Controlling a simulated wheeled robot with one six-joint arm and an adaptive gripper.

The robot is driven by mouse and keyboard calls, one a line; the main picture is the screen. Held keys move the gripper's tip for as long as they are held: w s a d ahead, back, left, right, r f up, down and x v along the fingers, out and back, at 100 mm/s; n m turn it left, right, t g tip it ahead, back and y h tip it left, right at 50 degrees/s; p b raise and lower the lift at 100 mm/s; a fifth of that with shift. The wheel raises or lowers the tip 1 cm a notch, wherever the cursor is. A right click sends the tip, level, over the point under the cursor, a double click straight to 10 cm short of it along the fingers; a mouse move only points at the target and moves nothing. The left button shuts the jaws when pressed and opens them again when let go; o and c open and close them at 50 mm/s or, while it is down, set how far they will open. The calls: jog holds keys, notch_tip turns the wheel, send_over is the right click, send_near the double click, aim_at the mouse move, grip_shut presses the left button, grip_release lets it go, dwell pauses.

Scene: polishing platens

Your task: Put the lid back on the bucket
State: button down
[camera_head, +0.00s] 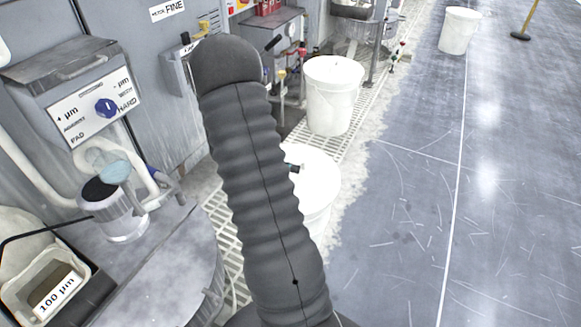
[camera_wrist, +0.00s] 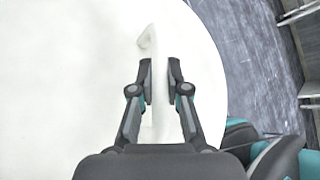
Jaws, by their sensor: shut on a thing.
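The white round lid (camera_wrist: 70,80) fills most of the wrist view, with its curved edge on the right. My gripper (camera_wrist: 160,82) has its two fingers on either side of the lid's raised white handle (camera_wrist: 147,40) and is shut on it. In the head view my arm hides most of this spot. A white round top (camera_head: 318,172) shows to the right of the arm, with a white bucket wall (camera_head: 319,217) below it. A small dark part of my gripper (camera_head: 294,168) shows at that top. I cannot tell whether the lid is seated on the rim or just above it.
Another white bucket (camera_head: 333,105) stands just behind on the grating, and a third white bucket (camera_head: 459,32) stands farther back on the floor. Grey machines line the left, with a blue-knob panel (camera_head: 92,107) and a labelled tray (camera_head: 45,287).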

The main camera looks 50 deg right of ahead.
jog(key=shift+f, duration=0.1)
jog(key=c, duration=1.1)
grip_release()
